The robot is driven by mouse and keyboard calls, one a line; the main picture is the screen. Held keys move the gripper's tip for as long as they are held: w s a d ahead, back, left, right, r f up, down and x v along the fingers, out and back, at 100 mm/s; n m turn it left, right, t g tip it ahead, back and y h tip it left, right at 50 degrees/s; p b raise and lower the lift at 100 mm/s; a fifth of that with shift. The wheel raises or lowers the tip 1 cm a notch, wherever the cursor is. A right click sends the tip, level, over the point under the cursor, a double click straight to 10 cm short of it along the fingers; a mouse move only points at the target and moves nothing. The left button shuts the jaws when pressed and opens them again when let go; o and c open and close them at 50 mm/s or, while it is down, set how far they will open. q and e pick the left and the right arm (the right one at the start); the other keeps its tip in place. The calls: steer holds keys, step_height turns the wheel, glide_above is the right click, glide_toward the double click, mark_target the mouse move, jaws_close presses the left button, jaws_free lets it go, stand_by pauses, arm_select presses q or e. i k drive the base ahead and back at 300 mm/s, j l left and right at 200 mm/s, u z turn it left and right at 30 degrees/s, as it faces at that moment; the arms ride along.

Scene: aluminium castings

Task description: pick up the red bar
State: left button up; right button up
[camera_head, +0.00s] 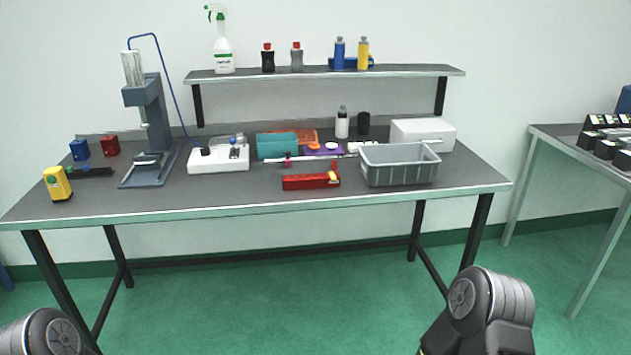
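A red bar (305,182) lies near the front middle of the grey workbench (230,197). It has a small yellow part at its right end. It lies just left of a grey bin and in front of a thin pale rod. Part of my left arm shows at the bottom left corner and part of my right arm at the bottom right. Both arm parts are well in front of and below the bench. Neither gripper is in view.
The grey bin (400,176) stands right of the bar. A teal box (277,146) and a white fixture (218,160) are behind and left. A press (150,115) stands at left, with a yellow device (57,184). The front bench strip left of the bar is clear.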

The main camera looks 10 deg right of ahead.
mark_target(316, 180)
steer(key=i+z, duration=0.15)
steer(key=z, duration=0.9)
steer(key=i+j+z, duration=0.4)
steer(key=j, duration=0.15)
steer(key=i+j+z, duration=0.2)
steer(key=j+z, duration=0.2)
steer(key=j, duration=0.2)
steer(key=i+j, duration=0.1)
steer(key=j, duration=0.15)
steer(key=i+j, duration=0.1)
steer(key=j, duration=0.15)
